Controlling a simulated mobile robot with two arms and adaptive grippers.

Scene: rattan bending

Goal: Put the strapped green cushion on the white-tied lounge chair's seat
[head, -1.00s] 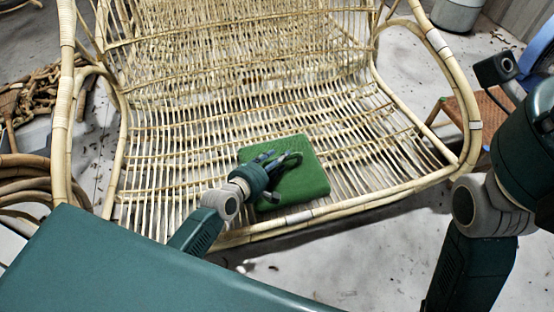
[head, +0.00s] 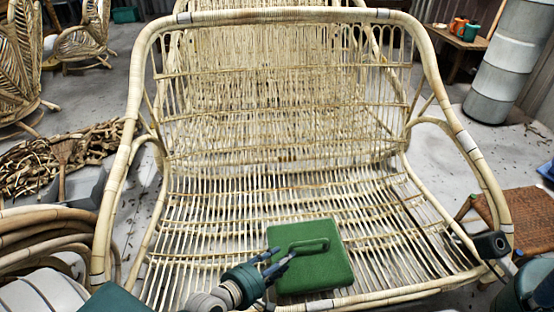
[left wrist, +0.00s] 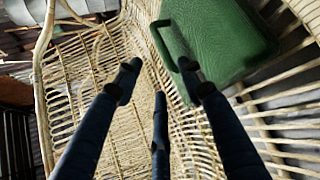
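The green cushion (head: 320,270), with a green strap loop (head: 309,245) on top, lies on the front part of the rattan lounge chair's slatted seat (head: 215,215). Pale wraps show on the chair's frame (head: 465,141). My left gripper (head: 279,259) is at the cushion's left side, close to the strap. In the left wrist view its three fingers (left wrist: 160,78) are spread and empty, with the cushion (left wrist: 222,40) at upper right and the strap (left wrist: 160,42) just beyond the fingertips. My right gripper's fingers are out of frame.
Another rattan seat back stands behind the chair. Coiled rattan (head: 45,240) and a pile of bent pieces (head: 85,150) lie at left. A woven stool (head: 525,212) stands at right, and a grey cylinder (head: 508,60) at back right. The seat around the cushion is clear.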

